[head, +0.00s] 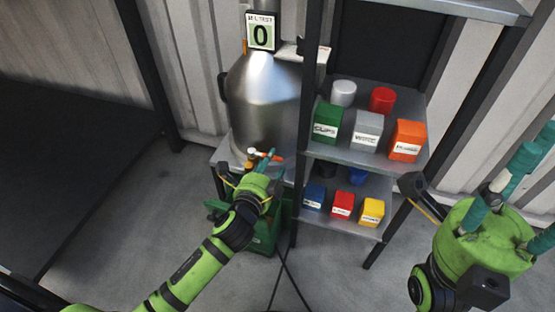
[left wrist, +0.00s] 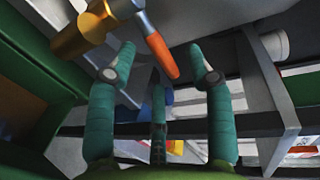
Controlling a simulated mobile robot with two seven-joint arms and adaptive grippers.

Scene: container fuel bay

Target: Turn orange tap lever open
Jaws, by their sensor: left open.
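The orange tap lever (head: 277,157) is at the foot of a silver metal tank (head: 265,100). In the left wrist view the lever (left wrist: 160,50) slants down to the right from a grey hub beside the brass tap body (left wrist: 80,35). My left gripper (head: 264,160) is at the tap, and its teal fingers partly cover it in the head view. In the left wrist view this gripper (left wrist: 165,62) is open, with the lever's tip between its spread fingertips. I cannot tell whether they touch. My right gripper (head: 530,165) is spread open and empty at the right edge, far from the tap.
A green crate (head: 263,238) stands on the floor below the tap. A dark metal shelf rack (head: 350,156) with several coloured boxes stands close to the right. Floor at front left is clear.

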